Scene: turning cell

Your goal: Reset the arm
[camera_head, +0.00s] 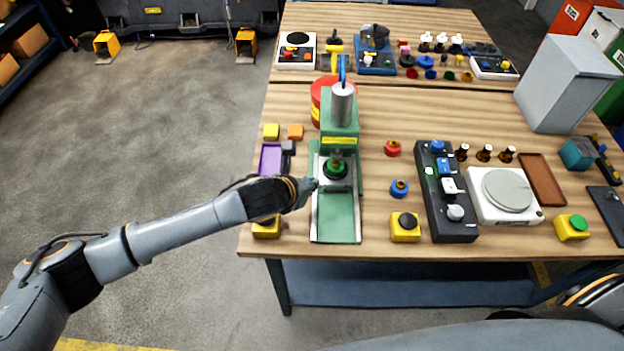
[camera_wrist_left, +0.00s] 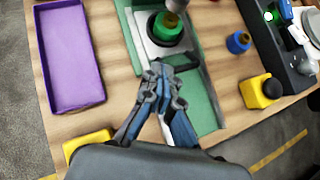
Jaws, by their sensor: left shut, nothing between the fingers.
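My left arm reaches in from the left of the head view. Its gripper (camera_head: 309,184) is at the left edge of a green press (camera_head: 339,220), low over the table's front left part. In the left wrist view the left gripper (camera_wrist_left: 160,72) has its fingers together with nothing between them. Its tips are just in front of the press's silver plate (camera_wrist_left: 147,48), which bears a green and black round part (camera_wrist_left: 165,28). I cannot tell whether the tips touch the press. My right gripper is not in view; only a piece of my right arm shows at the lower right.
A purple tray (camera_wrist_left: 72,55) lies left of the press. Yellow button boxes (camera_head: 405,227) stand along the front edge. A black control panel (camera_head: 446,190), a white round-topped device (camera_head: 505,194) and a grey box (camera_head: 566,87) stand to the right. The floor left of the table is clear.

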